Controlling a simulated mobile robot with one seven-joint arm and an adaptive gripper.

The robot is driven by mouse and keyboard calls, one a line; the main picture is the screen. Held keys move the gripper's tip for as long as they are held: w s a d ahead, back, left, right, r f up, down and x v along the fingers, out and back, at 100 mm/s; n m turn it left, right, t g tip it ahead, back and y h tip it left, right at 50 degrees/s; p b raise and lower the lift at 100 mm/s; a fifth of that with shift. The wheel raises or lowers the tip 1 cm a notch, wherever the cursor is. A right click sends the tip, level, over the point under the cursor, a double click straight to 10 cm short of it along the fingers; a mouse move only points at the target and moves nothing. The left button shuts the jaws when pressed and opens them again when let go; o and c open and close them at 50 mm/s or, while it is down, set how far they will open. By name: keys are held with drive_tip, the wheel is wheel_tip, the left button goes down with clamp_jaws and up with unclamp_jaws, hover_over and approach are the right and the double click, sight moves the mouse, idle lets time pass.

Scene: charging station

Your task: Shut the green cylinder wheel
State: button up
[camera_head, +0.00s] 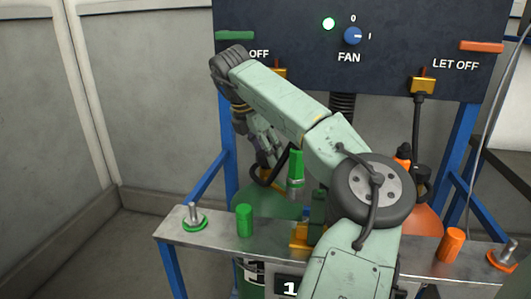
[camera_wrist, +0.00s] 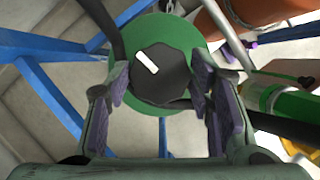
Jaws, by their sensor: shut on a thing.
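The green cylinder (camera_wrist: 180,32) fills the middle of the wrist view, seen from above. Its wheel (camera_wrist: 163,78) is a black, lobed knob with a white mark pointing to the upper left. My gripper (camera_wrist: 162,88) has its purple-padded fingers on the left and right of the wheel, shut on it. In the head view, my gripper (camera_head: 266,155) reaches down behind the bench, over the green cylinder (camera_head: 268,204). The wheel is hidden there by my gripper and the hose.
A metal bench (camera_head: 195,243) on a blue frame stands in front, with a green peg (camera_head: 244,221) and an orange peg (camera_head: 452,245). An orange cylinder (camera_head: 424,222) stands at right. A green-banded fitting (camera_wrist: 290,107) lies close right of my fingers. The dark panel (camera_head: 300,45) rises behind.

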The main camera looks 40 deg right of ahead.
drive_tip(key=shift+m+g, duration=0.4)
drive_tip(key=shift+m, duration=0.4)
drive_tip(key=o, duration=1.2)
drive_tip(key=shift+c, duration=0.2)
drive_tip(key=shift+r, duration=0.1)
drive_tip(key=v, duration=1.1)
drive_tip(key=shift+a+r, duration=0.15)
drive_tip(key=shift+r, duration=0.25)
